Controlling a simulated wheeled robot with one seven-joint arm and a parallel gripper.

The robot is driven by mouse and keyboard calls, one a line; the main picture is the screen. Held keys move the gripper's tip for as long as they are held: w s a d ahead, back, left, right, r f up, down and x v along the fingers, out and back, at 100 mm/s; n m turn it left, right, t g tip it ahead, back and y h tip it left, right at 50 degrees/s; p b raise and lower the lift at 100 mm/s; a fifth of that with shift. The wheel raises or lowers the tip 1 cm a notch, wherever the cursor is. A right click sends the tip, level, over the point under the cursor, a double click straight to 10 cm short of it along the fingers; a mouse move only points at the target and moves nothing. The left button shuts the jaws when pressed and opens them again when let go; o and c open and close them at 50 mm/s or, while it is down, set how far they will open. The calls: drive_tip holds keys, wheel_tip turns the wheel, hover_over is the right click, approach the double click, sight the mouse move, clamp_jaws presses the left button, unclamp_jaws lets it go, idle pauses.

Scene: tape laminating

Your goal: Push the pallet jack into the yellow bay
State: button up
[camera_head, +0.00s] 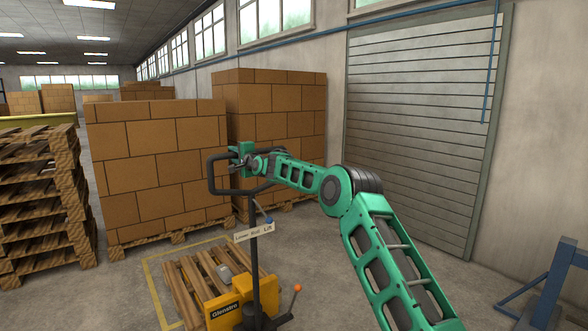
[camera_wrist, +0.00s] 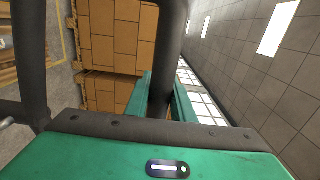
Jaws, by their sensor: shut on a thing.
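The yellow pallet jack (camera_head: 240,303) stands at the lower middle of the head view, with a black upright and a black loop handle (camera_head: 212,178). A wooden pallet (camera_head: 195,278) sits at its far side, with a small grey object on it. My gripper (camera_head: 242,157) is shut on the handle near the top of the loop. In the wrist view the dark handle bar (camera_wrist: 168,60) passes between the green fingers of my gripper (camera_wrist: 162,100). The yellow floor line (camera_head: 152,285) of the bay runs around the pallet's left and far sides; its near part is hidden.
Tall stacks of cartons on pallets (camera_head: 160,160) (camera_head: 275,110) stand behind the bay. Stacked empty pallets (camera_head: 40,205) are at the left. A closed roller shutter (camera_head: 415,130) is at the right, and a blue metal stand (camera_head: 552,285) is at the lower right. Open floor lies before the shutter.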

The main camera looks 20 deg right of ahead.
drive_tip(key=shift+f+x, duration=0.15)
drive_tip(key=shift+x, duration=0.75)
drive_tip(key=shift+f+x, duration=0.15)
drive_tip(key=shift+x, duration=0.8)
drive_tip(key=o, duration=2.3)
drive_tip(key=shift+r, duration=0.2)
drive_tip(key=shift+o, duration=0.2)
drive_tip(key=v, duration=1)
drive_tip(key=shift+s, duration=0.2)
